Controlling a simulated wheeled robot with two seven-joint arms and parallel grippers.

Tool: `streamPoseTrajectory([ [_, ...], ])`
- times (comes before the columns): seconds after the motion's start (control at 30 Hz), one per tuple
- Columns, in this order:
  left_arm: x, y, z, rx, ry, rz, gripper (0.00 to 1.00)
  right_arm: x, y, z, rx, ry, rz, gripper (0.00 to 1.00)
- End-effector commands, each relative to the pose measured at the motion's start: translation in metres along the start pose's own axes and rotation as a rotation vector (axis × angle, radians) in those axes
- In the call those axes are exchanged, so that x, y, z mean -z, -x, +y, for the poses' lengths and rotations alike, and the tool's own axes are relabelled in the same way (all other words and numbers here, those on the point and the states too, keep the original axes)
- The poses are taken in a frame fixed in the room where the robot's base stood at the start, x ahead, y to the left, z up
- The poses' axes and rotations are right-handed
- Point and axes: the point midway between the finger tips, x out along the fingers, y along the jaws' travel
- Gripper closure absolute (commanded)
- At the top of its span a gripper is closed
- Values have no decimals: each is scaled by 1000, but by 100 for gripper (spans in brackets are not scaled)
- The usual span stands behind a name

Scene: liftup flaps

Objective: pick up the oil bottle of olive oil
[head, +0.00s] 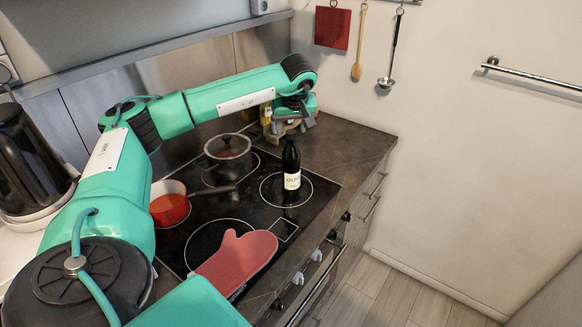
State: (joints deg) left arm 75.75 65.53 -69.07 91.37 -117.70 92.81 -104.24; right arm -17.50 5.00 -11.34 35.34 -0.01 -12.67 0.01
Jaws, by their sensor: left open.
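The olive oil bottle (291,174) is dark with a pale label and stands upright on the right part of the black cooktop. My left arm reaches across from the left, and my left gripper (298,113) is above and behind the bottle, near the back of the counter. The gripper is open and is not holding the bottle. Its fingers are small and partly hidden, so I cannot tell the exact gap to the bottle's neck. My right gripper does not show.
Small containers (266,115) stand behind the gripper. A black kettle (30,160) is at left. The counter's back right corner (355,145) is clear.

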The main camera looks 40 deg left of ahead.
Motion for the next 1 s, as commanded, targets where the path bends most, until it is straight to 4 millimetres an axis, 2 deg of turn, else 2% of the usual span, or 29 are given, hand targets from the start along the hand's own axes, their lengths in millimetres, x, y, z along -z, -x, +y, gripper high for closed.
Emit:
streamPoseTrajectory([
  [0.1,0,-8,0,3,0,-1,46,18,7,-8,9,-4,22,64],
  [0.2,0,-22,0,5,0,-1,46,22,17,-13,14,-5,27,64],
  [0.4,-1,-49,0,2,1,-1,46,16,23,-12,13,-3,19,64],
  [0.67,-2,-54,1,1,1,0,46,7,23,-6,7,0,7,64],
  [0.77,-2,-54,1,1,1,0,62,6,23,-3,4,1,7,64],
  [0.93,-2,-53,1,1,1,0,95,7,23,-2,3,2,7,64],
  [0.97,-2,-53,1,1,1,0,100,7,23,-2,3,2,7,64],
  [1.0,-2,-54,1,1,1,0,100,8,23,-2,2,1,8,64],
])
